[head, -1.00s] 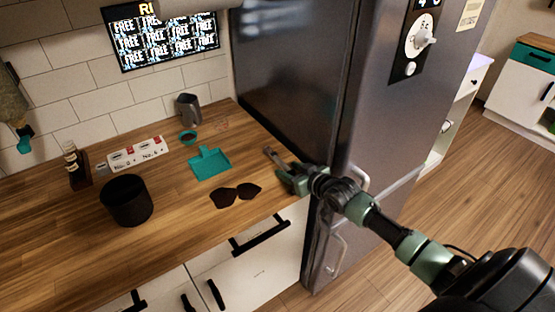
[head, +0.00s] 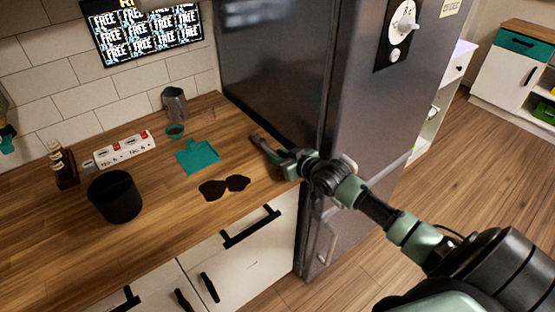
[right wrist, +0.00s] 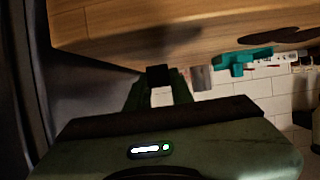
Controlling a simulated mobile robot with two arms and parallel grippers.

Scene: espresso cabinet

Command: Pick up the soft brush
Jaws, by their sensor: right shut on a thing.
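My right gripper (head: 288,158) is over the right end of the wooden counter, close to the fridge. It is shut on a slim brown-grey piece, which I take to be the soft brush (head: 258,141); it sticks out past the fingers toward the back left. In the right wrist view, which is upside down, a small black block (right wrist: 159,75) shows between the fingertips of the right gripper (right wrist: 160,88). The brush's bristles cannot be made out. Whether the brush touches the counter cannot be told. My left gripper is not in view.
The fridge (head: 275,60) stands right beside the gripper. On the counter (head: 60,225) are a teal tray (head: 198,157), dark flat pieces (head: 225,188), a teal ring (head: 175,131), a metal pitcher (head: 175,103), a black bin (head: 114,197) and a labelled white box (head: 125,150).

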